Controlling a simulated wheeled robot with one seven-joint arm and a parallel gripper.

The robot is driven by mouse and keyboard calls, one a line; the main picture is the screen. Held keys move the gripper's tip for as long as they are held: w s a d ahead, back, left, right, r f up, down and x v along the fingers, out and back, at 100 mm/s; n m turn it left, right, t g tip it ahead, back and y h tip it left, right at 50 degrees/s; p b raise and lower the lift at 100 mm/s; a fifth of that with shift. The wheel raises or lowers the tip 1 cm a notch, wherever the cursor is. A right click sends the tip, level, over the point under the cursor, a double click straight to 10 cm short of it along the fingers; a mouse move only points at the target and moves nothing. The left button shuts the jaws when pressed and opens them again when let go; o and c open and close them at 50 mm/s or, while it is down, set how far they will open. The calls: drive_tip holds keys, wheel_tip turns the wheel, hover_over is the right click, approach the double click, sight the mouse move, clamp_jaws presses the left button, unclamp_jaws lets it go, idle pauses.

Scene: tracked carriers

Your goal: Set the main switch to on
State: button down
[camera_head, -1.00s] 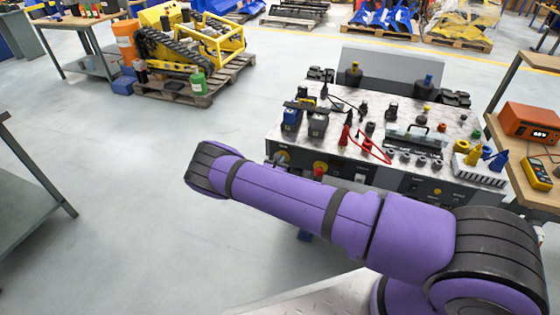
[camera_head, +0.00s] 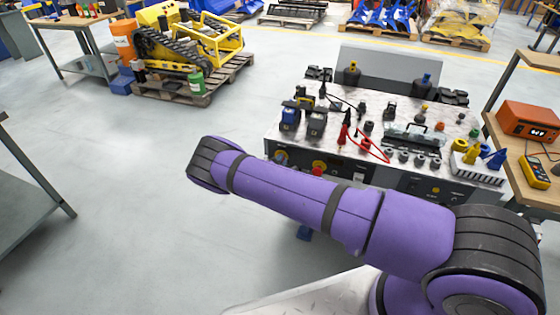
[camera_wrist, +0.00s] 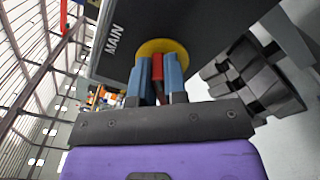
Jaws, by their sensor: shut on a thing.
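The main switch shows in the wrist view as a red handle (camera_wrist: 157,68) in front of a round yellow plate (camera_wrist: 180,47). It is on a dark panel (camera_wrist: 150,20) lettered MAIN. My gripper (camera_wrist: 159,65) has its blue fingers on both sides of the red handle and is shut on it. The fingers cover much of the handle, and I cannot tell whether it stands at on or off.
A wooden bench (camera_head: 540,180) with an orange instrument (camera_head: 530,122) stands at right.

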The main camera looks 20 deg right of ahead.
drive_tip(key=m, duration=0.4)
drive_tip(key=shift+s+d+f+m, duration=0.1)
drive_tip(key=shift+f+m, duration=0.15)
drive_tip(key=shift+m, duration=0.05)
drive_tip(key=shift+f+m, duration=0.15)
drive_tip(key=shift+m, duration=1.75)
drive_tip(key=c, duration=1.2)
unclamp_jaws()
drive_tip(key=shift+o, duration=0.2)
drive_tip(key=v, duration=1)
drive_tip(key=shift+s+a, duration=0.2)
drive_tip(key=shift+s, duration=0.15)
